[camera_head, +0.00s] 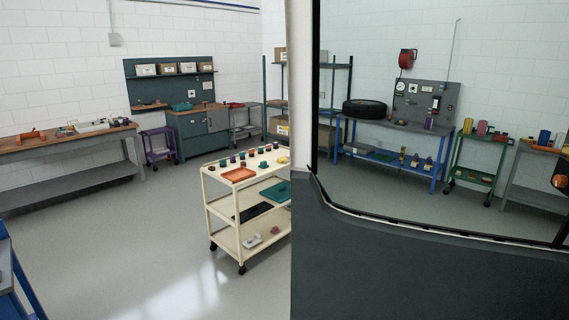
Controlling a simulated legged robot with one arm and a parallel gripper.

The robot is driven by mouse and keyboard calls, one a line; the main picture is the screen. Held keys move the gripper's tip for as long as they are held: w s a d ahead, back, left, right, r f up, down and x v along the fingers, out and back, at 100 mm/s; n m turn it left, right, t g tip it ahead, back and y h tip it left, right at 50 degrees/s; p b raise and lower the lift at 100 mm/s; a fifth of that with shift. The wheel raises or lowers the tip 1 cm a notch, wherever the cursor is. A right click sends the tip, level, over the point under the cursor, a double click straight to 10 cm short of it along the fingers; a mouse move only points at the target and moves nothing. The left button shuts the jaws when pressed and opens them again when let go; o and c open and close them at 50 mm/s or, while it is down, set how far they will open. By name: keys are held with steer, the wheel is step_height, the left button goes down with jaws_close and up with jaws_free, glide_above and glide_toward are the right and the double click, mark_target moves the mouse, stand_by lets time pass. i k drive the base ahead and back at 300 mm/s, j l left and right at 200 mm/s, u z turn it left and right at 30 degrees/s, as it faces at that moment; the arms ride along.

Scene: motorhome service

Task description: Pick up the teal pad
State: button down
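A flat teal piece (277,191), which looks like the teal pad, lies on the middle shelf of a cream cart (228,219). Its right end is cut off by the pale post and dark panel in front. A dark flat item (252,212) lies to its left on the same shelf. Another teal object (181,106) sits on the grey-green workbench at the back; its shape is too small to tell. My gripper is not in view.
A large dark panel (420,270) with a window opening and a pale post (300,90) block the right side. Several small items and an orange tray (238,175) are on the cart's top. A long bench (65,145) stands left. Floor (150,240) left of the cart is clear.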

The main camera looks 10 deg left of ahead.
mark_target(263, 164)
steer(key=i+j+u, duration=0.9)
steer(key=i+u, duration=0.7)
steer(key=i+l+z, duration=0.1)
steer(key=i+z, duration=0.35)
steer(key=i+j+z, duration=0.1)
steer(key=i+z, duration=0.4)
steer(key=i+j+z, duration=0.3)
steer(key=i+z, duration=0.15)
steer(key=i+l+z, duration=0.25)
steer(key=i+z, duration=0.15)
steer(key=i, duration=0.45)
steer(key=i+z, duration=0.4)
steer(key=i, duration=0.4)
steer(key=i+l+u, duration=0.2)
steer(key=i, duration=0.15)
steer(key=i+u, duration=0.2)
steer(key=i, duration=0.2)
steer(key=i+l+u, duration=0.2)
steer(key=i, duration=0.15)
